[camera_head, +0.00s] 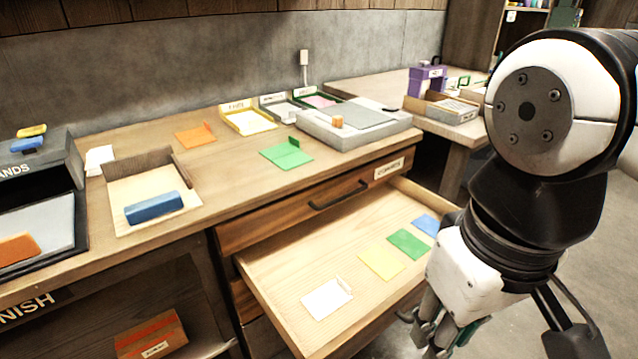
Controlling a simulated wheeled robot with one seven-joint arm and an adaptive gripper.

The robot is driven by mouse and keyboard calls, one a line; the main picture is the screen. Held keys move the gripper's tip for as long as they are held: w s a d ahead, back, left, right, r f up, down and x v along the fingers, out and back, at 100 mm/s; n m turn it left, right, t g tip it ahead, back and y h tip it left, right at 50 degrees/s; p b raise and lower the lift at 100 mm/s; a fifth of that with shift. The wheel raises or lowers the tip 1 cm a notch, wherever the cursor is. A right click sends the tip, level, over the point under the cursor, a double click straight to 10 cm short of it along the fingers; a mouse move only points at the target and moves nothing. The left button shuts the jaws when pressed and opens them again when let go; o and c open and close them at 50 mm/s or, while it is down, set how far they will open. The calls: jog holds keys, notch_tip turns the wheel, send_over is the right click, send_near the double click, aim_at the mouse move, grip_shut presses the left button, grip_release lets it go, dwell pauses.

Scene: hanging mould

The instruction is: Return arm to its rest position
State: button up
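My arm fills the right side of the head view, bent downward, with its white and black wrist above the gripper. My gripper (430,338) points down at the lower right, just off the right front of the open drawer (290,268). Its fingers are small, dark and partly cut off by the lower edge, so I cannot tell whether they are open or shut. No held object shows. The wrist hides the drawer's right front corner.
The pulled-out drawer holds white (326,299), yellow (381,263), green (409,244) and blue (427,225) cards. The wooden bench (235,165) above carries trays, a blue block (154,207) and a grey slab (355,125). Open floor (570,225) lies at the right.

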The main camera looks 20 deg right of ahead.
dwell(0.5)
notch_tip(320, 180, up, 21)
jog(key=t+p, duration=0.3)
jog(key=p, duration=1.5)
jog(key=shift+a+f+p, duration=0.2)
jog(key=shift+a+p, duration=0.05)
jog(key=shift+p, duration=0.15)
jog(key=shift+w, duration=0.1)
jog(key=shift+c, duration=0.2)
